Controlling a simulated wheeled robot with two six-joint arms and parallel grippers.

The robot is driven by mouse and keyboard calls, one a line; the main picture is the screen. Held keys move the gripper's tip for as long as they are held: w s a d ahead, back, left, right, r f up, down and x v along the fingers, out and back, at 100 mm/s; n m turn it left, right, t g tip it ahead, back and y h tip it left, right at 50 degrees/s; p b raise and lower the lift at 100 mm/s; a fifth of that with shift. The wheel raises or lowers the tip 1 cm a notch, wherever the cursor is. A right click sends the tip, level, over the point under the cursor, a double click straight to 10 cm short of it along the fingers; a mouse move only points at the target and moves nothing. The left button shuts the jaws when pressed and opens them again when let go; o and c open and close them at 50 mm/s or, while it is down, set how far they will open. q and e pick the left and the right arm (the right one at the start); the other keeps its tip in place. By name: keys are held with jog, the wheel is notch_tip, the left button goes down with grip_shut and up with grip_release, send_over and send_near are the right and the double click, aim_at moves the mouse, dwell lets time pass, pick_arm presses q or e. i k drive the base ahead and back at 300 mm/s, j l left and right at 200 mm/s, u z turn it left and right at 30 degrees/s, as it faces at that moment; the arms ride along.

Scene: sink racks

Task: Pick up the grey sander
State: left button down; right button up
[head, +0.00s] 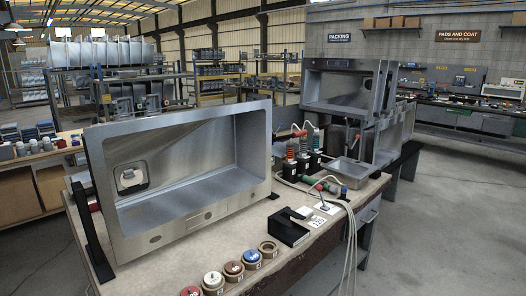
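No gripper or arm of mine shows in the head view. I cannot make out a grey sander with certainty. A small dark block with a grey piece at its top (288,229) lies on the workbench (232,226), right of the large steel sink (190,213). A hand tool with red and green parts (325,187) lies behind it, near hoses at the right edge of the bench.
Several round discs or tins (233,268) line the bench's front edge. White cards (318,221) lie beside the dark block. Red-topped bottles or fittings (292,150) stand behind. Pale hoses (350,235) hang over the right edge. More steel sinks (345,90) are stacked behind.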

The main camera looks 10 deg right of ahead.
aim_at(302, 157)
jog(key=i+l+u, duration=0.15)
jog(key=l, duration=0.2)
jog(key=i+l+u, duration=0.3)
jog(key=l, duration=0.45)
jog(key=i+l+u, duration=0.15)
jog(key=l, duration=0.25)
jog(key=i+l+u, duration=0.15)
jog(key=l, duration=0.3)
